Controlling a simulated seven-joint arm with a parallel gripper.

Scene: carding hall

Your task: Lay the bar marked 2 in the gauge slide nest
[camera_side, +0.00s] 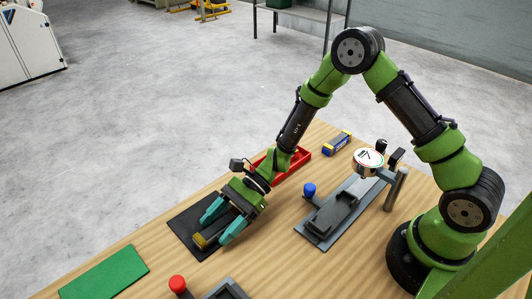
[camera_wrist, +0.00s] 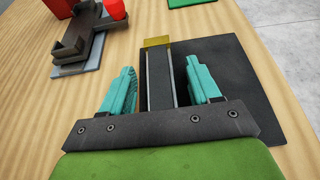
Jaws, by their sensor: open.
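My gripper (camera_side: 213,231) is open, its teal fingers low over the black mat (camera_side: 182,220). A dark bar with a yellow end (camera_side: 203,240) lies on the mat between the fingers. In the wrist view the bar (camera_wrist: 160,78) runs between the two fingers (camera_wrist: 161,66), with a gap on each side. No number is readable on it, so I cannot tell whether it is marked 2. The gauge slide (camera_side: 316,234), with a blue knob and a round dial, stands to the right in the side view. Its dark nest (camera_side: 336,212) looks empty.
A second fixture with a red knob (camera_side: 178,284) stands at the front edge of the side view. A green mat (camera_side: 104,272) lies at the left. A red tray (camera_side: 301,156) and a blue and yellow box (camera_side: 337,143) are at the back.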

